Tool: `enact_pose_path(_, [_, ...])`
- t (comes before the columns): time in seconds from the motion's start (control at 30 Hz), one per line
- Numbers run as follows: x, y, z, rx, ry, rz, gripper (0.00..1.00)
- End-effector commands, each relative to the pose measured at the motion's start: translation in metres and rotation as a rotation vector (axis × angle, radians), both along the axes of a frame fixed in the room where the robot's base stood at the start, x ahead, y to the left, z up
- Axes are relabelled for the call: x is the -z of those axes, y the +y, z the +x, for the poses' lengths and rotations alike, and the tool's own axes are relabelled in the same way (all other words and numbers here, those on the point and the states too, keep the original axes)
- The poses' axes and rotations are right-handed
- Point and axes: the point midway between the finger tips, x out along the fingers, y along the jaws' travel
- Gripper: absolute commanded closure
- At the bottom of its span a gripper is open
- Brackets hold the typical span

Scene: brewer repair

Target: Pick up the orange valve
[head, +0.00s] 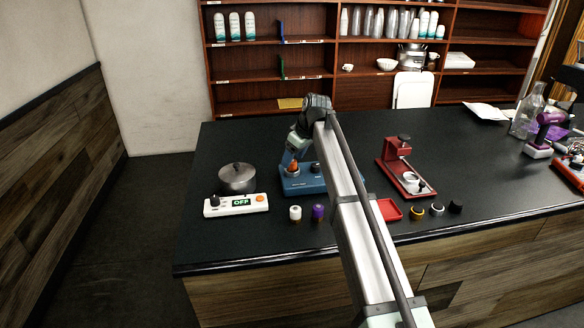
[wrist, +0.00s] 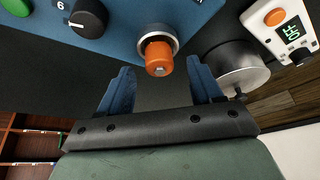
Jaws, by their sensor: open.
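The orange valve (wrist: 159,58) sits in a round metal socket on the blue brewer panel (wrist: 105,22) in the wrist view. It also shows in the head view as a small orange knob (head: 292,168) on the blue brewer base (head: 303,184). My gripper (wrist: 160,78) has its two blue fingers apart, one to each side of the valve and a little short of it. Nothing is between the fingers. In the head view my gripper is over the brewer, and my arm hides part of the brewer's right side.
A metal pot (head: 238,178) stands left of the brewer, behind a white control box reading OFF (head: 236,205). A white cap (head: 295,213) and a purple cap (head: 318,212) stand in front. A red press (head: 404,168) and red tray (head: 390,210) are to the right.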

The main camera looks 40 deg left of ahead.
Motion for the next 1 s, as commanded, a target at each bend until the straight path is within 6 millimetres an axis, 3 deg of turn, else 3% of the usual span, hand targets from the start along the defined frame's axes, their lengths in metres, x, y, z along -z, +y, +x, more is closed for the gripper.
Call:
enact_pose_path(0.1, [0.0096, 0.0038, 0.0000, 0.000, 0.001, -0.001, 0.35])
enact_pose_path(0.33, [0.0098, 0.0040, 0.0001, 0.000, 0.000, -0.001, 0.36])
enact_pose_path(1.0, [0.0095, 0.0038, 0.0002, 0.000, 0.000, -0.001, 1.00])
